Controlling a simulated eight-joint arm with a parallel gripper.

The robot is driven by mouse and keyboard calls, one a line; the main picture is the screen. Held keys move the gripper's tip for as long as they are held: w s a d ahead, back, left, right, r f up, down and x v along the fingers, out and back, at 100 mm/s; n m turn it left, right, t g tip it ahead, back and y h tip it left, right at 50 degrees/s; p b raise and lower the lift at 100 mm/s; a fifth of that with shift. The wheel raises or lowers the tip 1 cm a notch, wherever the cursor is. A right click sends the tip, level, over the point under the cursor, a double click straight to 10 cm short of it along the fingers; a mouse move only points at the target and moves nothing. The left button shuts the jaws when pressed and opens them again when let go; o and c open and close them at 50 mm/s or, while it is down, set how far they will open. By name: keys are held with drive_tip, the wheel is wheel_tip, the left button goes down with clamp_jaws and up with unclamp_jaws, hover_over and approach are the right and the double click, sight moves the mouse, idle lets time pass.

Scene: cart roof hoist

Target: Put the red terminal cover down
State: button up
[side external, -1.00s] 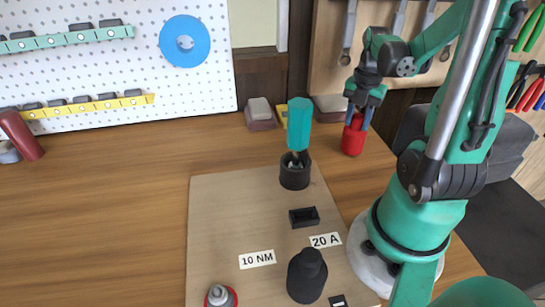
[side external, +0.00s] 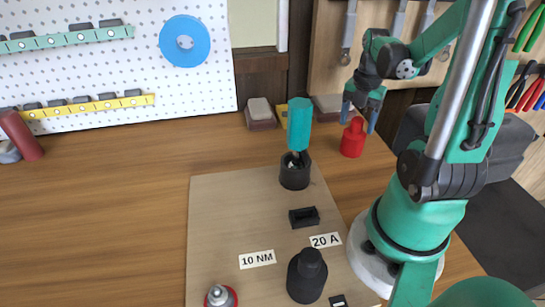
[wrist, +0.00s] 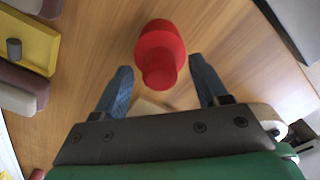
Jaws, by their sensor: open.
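The red terminal cover (side external: 352,138) stands upright on the wooden bench near its back right, close to the tool board. It also shows in the wrist view (wrist: 160,52), just beyond and between my fingers. My gripper (side external: 359,123) is open above and around the cover's top. In the wrist view my gripper's two blue fingers (wrist: 160,88) are spread wide, with a gap on each side of the cover.
A board (side external: 235,215) on the bench holds a black cup with a teal-handled tool (side external: 299,125), a small black box (side external: 304,217) and a black cover (side external: 307,275). Sanding blocks (side external: 260,113) lie left of the cover.

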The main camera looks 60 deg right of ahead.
wheel_tip(320, 180, up, 12)
idle(0.5)
